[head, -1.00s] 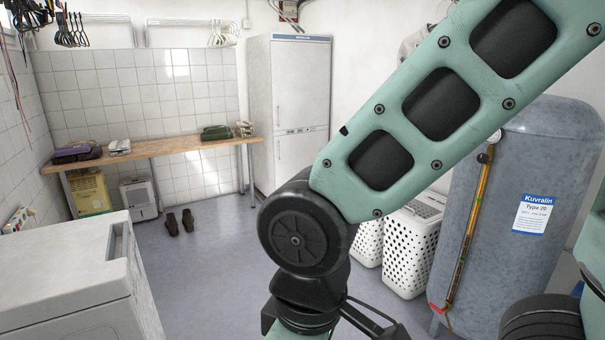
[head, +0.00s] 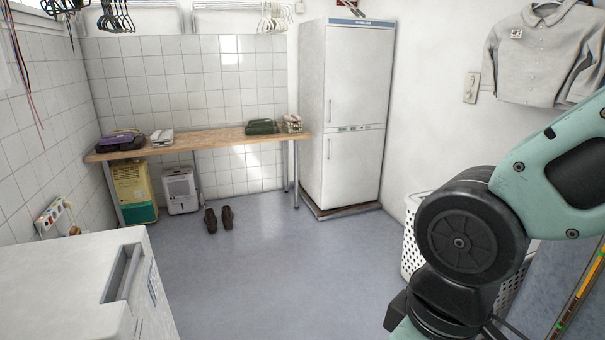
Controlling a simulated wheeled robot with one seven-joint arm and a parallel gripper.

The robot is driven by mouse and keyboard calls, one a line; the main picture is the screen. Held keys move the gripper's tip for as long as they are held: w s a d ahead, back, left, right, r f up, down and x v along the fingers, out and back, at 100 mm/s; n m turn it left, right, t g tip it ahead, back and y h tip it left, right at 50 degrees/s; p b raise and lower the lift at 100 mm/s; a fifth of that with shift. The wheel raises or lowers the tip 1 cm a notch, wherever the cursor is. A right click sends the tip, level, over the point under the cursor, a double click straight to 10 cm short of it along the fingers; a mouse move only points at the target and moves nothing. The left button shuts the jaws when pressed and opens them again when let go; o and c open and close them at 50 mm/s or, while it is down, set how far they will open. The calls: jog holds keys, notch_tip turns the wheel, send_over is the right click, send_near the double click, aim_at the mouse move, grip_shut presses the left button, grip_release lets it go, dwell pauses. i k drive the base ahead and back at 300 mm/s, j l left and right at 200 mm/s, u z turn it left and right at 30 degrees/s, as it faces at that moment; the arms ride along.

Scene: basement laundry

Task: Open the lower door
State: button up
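A tall white fridge-freezer (head: 350,110) stands at the back right of the room on a low dark base. Its lower door (head: 352,168) is shut, with a vertical handle at its upper left edge (head: 328,148). The upper door (head: 357,75) is also shut, with a handle on its left side. A narrow control strip runs between the two doors. My arm shows at the right, in front of the fridge and well apart from it. My gripper is out of view.
A white appliance (head: 85,290) stands at the near left. A wooden table (head: 180,145) with folded clothes runs along the back wall. Shoes (head: 218,219) lie on the floor before it. A white laundry basket (head: 411,235) is partly behind my arm. The middle floor (head: 270,265) is clear.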

aim_at(352, 161)
jog(key=i+z, duration=0.2)
jog(key=i, duration=2.55)
jog(key=i+l+u, duration=0.1)
jog(key=i, duration=0.6)
jog(key=i+l, duration=0.1)
jog(key=i, duration=0.6)
jog(key=i+u, duration=0.25)
jog(key=i, duration=0.2)
jog(key=i+l+u, duration=0.25)
jog(key=i, duration=0.15)
